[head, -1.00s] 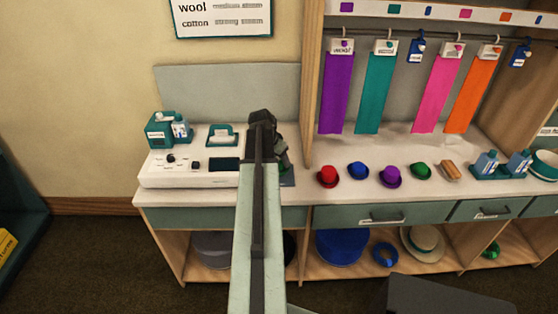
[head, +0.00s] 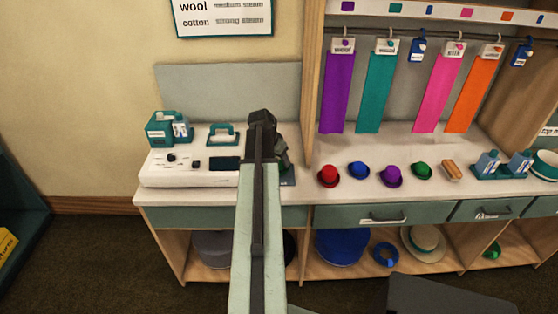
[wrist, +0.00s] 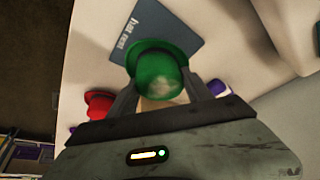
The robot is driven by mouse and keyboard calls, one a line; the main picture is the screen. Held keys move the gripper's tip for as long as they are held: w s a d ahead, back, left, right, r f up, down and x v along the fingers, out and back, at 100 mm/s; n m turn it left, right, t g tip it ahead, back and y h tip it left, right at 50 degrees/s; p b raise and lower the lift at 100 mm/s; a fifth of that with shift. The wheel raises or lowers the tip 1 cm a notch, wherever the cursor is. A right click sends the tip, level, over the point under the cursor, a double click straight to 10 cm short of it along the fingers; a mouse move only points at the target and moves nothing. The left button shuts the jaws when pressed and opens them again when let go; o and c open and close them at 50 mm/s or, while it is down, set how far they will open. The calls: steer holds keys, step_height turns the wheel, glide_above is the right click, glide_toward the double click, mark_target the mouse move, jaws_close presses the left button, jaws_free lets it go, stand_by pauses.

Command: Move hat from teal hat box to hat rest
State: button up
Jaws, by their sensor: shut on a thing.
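A green hat (wrist: 162,75) is between the two fingers of my gripper (wrist: 162,93), which is shut on it, in the wrist view. The dark blue-grey hat rest (wrist: 157,30), a flat mat with its name printed on it, lies at the hat's far side, partly covered by it. I cannot tell whether the hat touches the mat. In the head view a corner of the hat rest (head: 288,181) shows on the counter, and my arm hides most of the gripper and hat. A round teal-and-white box (head: 546,165), possibly the teal hat box, is cut off at the right edge.
A red hat (head: 328,175), a blue hat (head: 359,170), a purple hat (head: 391,175) and another green hat (head: 421,170) stand in a row on the counter, right of the hat rest. A white machine (head: 180,167) is on the left. A wooden upright (head: 311,80) rises close by.

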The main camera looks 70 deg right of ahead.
steer(key=shift+f+b, duration=0.9)
steer(key=shift+f+b, duration=0.6)
steer(key=o, duration=1.4)
